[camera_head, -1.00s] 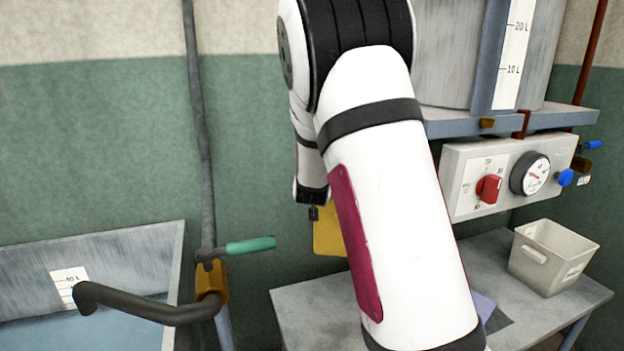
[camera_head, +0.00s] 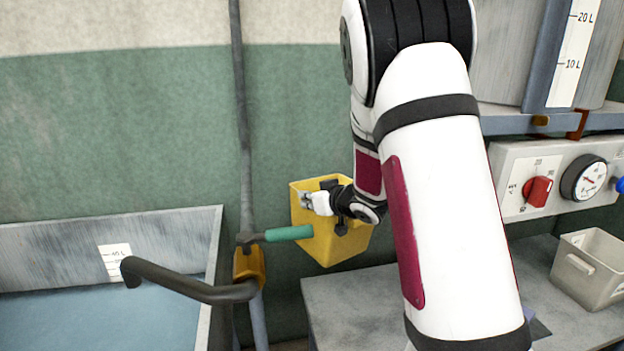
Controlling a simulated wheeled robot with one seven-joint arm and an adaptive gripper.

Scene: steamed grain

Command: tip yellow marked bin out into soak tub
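The yellow bin (camera_head: 342,246) is in the air in front of the green wall, left of my arm and above the left end of the grey table. It looks slightly tilted. My gripper (camera_head: 318,203) is at the bin's near upper side, and it appears to be shut on the bin's wall or handle. The fingertips are small and partly hidden by the bin. No marking on the bin is visible from here. The soak tub (camera_head: 213,255) stands at the lower left, with bluish water and a white litre scale inside its back wall. The bin is right of the tub, apart from it.
A dark spout (camera_head: 190,288) reaches over the tub from a standing pipe (camera_head: 243,120). Its green-handled valve (camera_head: 288,233) stands out in front of the bin. A pale bin (camera_head: 592,268) sits on the grey table (camera_head: 350,300). A control panel (camera_head: 525,180) is at the right.

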